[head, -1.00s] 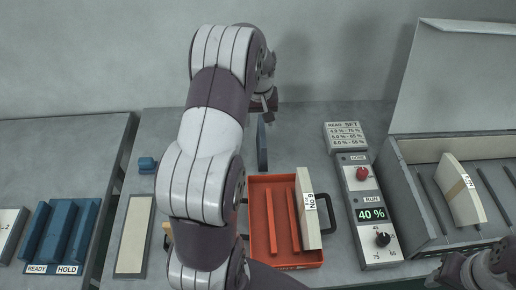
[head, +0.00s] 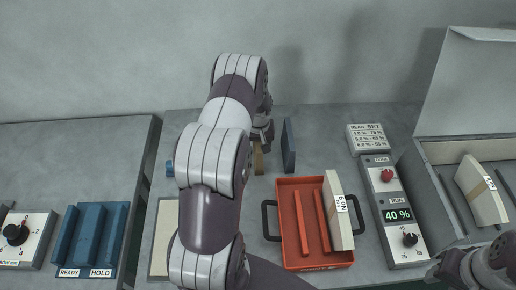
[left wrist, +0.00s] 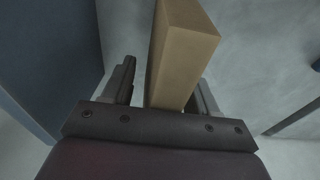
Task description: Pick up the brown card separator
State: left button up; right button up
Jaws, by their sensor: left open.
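The brown card separator (head: 259,160) stands upright on the table behind the orange tray, partly hidden by my left arm in the head view. In the left wrist view the brown separator (left wrist: 183,55) lies between the two fingers of my left gripper (left wrist: 163,88). The jaws are open, with a gap visible on the left side; on the right the separator overlaps the finger, so contact there cannot be told. My right gripper (head: 470,270) is only partly seen at the lower right edge, and its fingertips are not clear.
A dark blue upright block (head: 289,146) stands just right of the separator. The orange tray (head: 288,250) holds a white card block (head: 338,210). A control box (head: 395,215) reads 40 %. A grey case (head: 440,205) is at right, a blue READY/HOLD rack (head: 88,240) at left.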

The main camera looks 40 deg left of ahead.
pick_arm(q)
jog(key=shift+r, duration=0.1)
grip_shut()
